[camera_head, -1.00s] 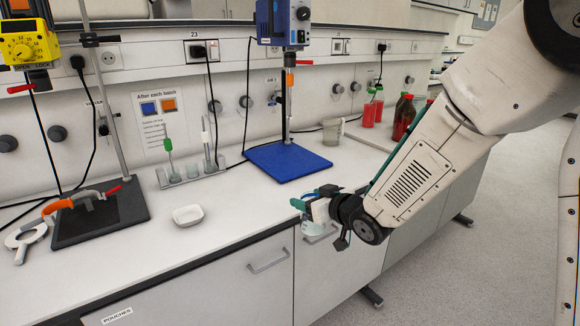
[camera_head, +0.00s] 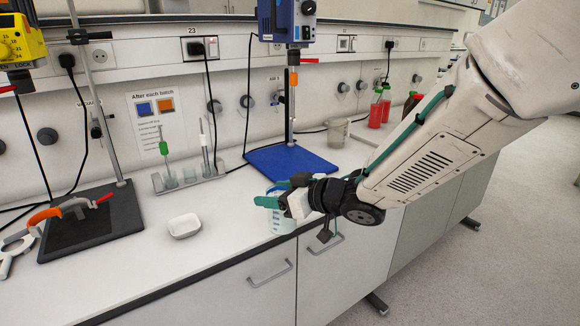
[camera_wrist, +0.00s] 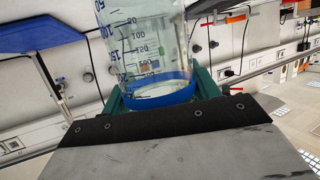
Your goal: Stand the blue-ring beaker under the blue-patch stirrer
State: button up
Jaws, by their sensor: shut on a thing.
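My gripper (camera_head: 276,194) is shut on a clear graduated beaker (camera_head: 281,222), held near the bench's front edge. In the wrist view the beaker (camera_wrist: 145,45) sits between the green fingers, with a blue ring (camera_wrist: 165,93) around it. The blue stirrer (camera_head: 280,20) hangs on a pole at the back. Its blue base plate (camera_head: 290,162) lies on the bench, behind the gripper, and looks clear. I cannot make out a separate patch on this stirrer. Part of the beaker is hidden by the gripper in the head view.
A yellow stirrer (camera_head: 22,42) stands at left over a black plate (camera_head: 90,222). A white dish (camera_head: 184,226) and a rack (camera_head: 190,181) with brushes are on the bench. Another beaker (camera_head: 337,133) and red bottles (camera_head: 376,112) stand behind at right.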

aim_at(292, 169)
jog(key=i, duration=1.1)
